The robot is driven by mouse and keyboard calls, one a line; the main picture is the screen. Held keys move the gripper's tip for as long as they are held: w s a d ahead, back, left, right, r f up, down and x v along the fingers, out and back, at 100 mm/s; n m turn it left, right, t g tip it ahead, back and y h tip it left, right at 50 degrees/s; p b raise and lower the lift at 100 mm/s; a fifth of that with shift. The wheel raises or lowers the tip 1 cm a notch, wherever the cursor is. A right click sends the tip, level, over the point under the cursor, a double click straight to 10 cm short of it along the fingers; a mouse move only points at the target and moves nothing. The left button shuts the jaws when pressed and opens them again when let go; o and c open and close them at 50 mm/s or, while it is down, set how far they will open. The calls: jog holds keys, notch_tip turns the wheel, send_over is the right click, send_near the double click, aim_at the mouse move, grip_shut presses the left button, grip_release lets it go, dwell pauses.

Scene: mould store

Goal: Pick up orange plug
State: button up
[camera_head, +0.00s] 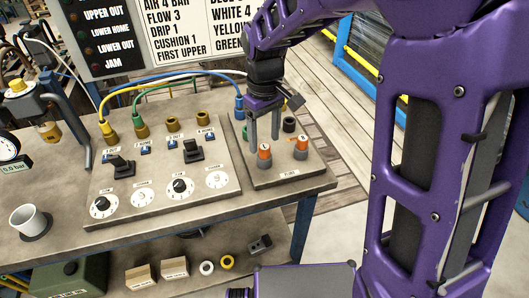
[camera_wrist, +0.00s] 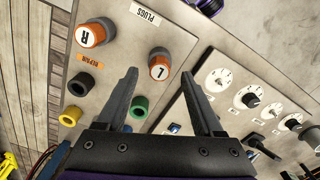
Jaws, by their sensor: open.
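Two orange-topped plugs with grey lower parts stand upright on the small right-hand panel. The left orange plug (camera_head: 264,153), marked L, also shows in the wrist view (camera_wrist: 160,67). The right orange plug (camera_head: 301,143), marked R, shows at upper left in the wrist view (camera_wrist: 91,35). My gripper (camera_head: 264,139) points down over the L plug, its fingers apart and empty. In the wrist view my gripper (camera_wrist: 160,76) has its fingertips to either side of the L plug's line; I cannot tell whether they reach down beside it.
The panel (camera_head: 295,173) also holds a black socket (camera_wrist: 85,85), a yellow one (camera_wrist: 71,115) and a green one (camera_wrist: 139,107). Left of it is a control panel (camera_head: 128,215) with dials, levers and coloured cables. A white cup (camera_head: 28,220) stands at the bench's left.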

aim_at(264, 146)
jog(key=shift+f, duration=1.5)
grip_shut()
